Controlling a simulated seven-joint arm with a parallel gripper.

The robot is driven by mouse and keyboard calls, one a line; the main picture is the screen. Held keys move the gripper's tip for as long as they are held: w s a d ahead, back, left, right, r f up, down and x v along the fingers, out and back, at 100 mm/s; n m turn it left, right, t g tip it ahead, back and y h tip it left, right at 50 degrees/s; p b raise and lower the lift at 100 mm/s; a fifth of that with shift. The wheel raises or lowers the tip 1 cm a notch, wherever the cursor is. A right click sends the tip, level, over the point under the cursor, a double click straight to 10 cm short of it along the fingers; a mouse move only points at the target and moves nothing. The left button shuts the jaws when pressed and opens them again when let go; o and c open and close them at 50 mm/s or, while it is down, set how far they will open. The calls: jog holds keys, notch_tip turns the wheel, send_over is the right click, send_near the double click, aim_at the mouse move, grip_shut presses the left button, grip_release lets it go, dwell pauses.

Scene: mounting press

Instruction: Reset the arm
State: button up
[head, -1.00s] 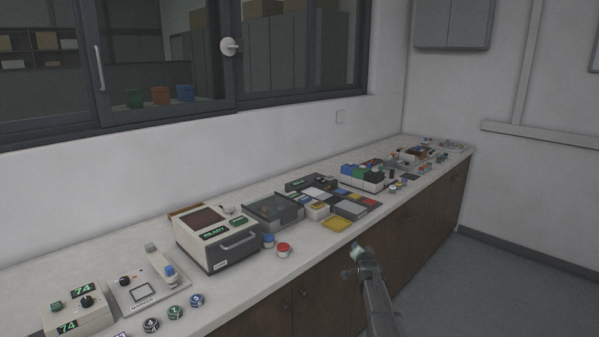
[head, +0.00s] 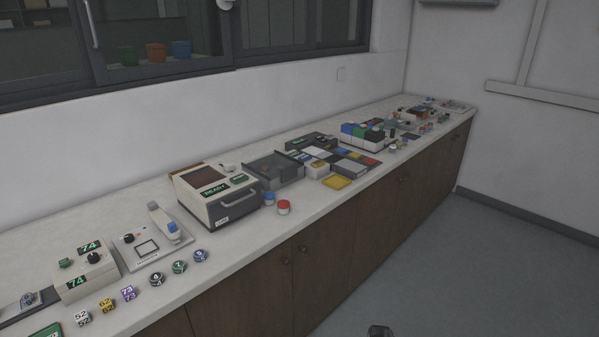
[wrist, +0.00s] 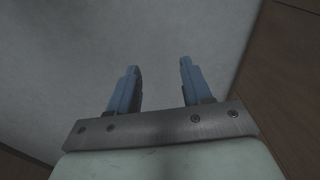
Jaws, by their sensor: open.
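My gripper (wrist: 160,82) shows in the wrist view with its two blue fingers apart and nothing between them. Beyond the fingers is a blurred grey surface, with brown wood panels at the sides. In the head view only a small dark tip of my arm (head: 380,331) shows at the bottom edge, in front of the counter and apart from everything on it. The mounting press (head: 159,236), a pale base with a blue-tipped lever, stands on the left part of the counter (head: 228,285).
Several numbered pucks and dice lie near the front edge. A box showing 74 (head: 87,272) is at left. The floor (head: 470,270) is clear.

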jog(key=s+a+n+g, duration=0.2)
jog(key=s, duration=0.9)
jog(key=s+a+n+g, duration=0.3)
jog(key=s, duration=0.9)
jog(key=s+a+n+g, duration=0.2)
jog(key=s+a+g, duration=0.1)
jog(key=s, duration=0.9)
jog(key=shift+f+n, duration=0.4)
jog(key=shift+f, duration=0.05)
